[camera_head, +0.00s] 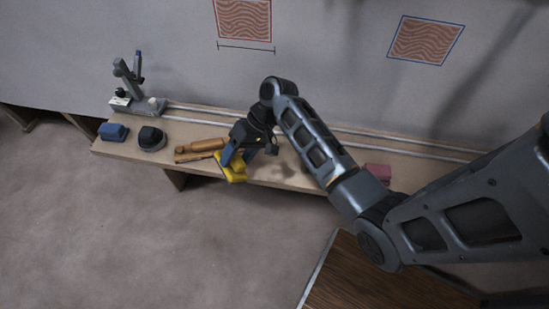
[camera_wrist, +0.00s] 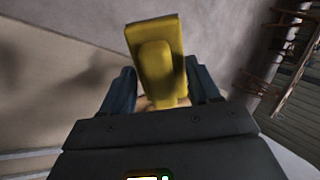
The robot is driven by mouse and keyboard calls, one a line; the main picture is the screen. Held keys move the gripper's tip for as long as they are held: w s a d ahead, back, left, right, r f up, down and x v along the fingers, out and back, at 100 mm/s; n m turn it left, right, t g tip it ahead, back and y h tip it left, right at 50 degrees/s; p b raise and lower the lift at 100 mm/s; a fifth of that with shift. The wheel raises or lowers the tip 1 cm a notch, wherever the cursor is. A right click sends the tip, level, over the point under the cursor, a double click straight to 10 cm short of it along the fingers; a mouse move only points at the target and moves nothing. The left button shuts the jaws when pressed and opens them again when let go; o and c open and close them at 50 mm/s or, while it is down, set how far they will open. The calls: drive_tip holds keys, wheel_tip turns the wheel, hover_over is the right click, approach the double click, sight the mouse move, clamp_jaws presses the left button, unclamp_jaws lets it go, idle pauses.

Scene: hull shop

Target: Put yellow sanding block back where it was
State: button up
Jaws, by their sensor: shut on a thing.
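The yellow sanding block (camera_head: 231,168) is held in my gripper (camera_head: 238,156) above the front edge of the workbench, left of the middle in the head view. In the wrist view the yellow sanding block (camera_wrist: 157,62) sits between the two dark blue fingers of my gripper (camera_wrist: 158,95), which is shut on it. Its long yellow face with a raised rounded part shows there. I cannot tell from these views whether it touches the bench (camera_head: 285,172).
A wooden-handled tool (camera_head: 203,147) lies just left of my gripper. Further left are a black rounded block (camera_head: 151,139), a blue block (camera_head: 114,132) and a grey stand (camera_head: 135,90). A pink block (camera_head: 379,172) lies right, partly behind my arm. A brown wooden surface (camera_head: 365,278) is nearer.

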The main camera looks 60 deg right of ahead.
drive_tip(key=s+d+r+g+h+p, duration=0.1)
drive_tip(key=s+d+r+g+h, duration=0.15)
drive_tip(key=s+d, duration=0.5)
drive_tip(key=s+d+r+g+h+p, duration=0.15)
drive_tip(key=s+d+h, duration=0.3)
drive_tip(key=d, duration=0.65)
drive_tip(key=shift+n, duration=0.3)
drive_tip(key=w+a+f, duration=0.2)
drive_tip(key=a, duration=0.1)
drive_tip(key=w+a+f, duration=0.3)
drive_tip(key=a+f, duration=0.1)
drive_tip(key=a, duration=0.1)
drive_tip(key=shift+w+a, duration=0.35)
drive_tip(key=shift+w, duration=0.05)
drive_tip(key=shift+a+f, duration=0.1)
drive_tip(key=shift+f, duration=2)
drive_tip(key=o, duration=1)
drive_tip(key=shift+r, duration=0.1)
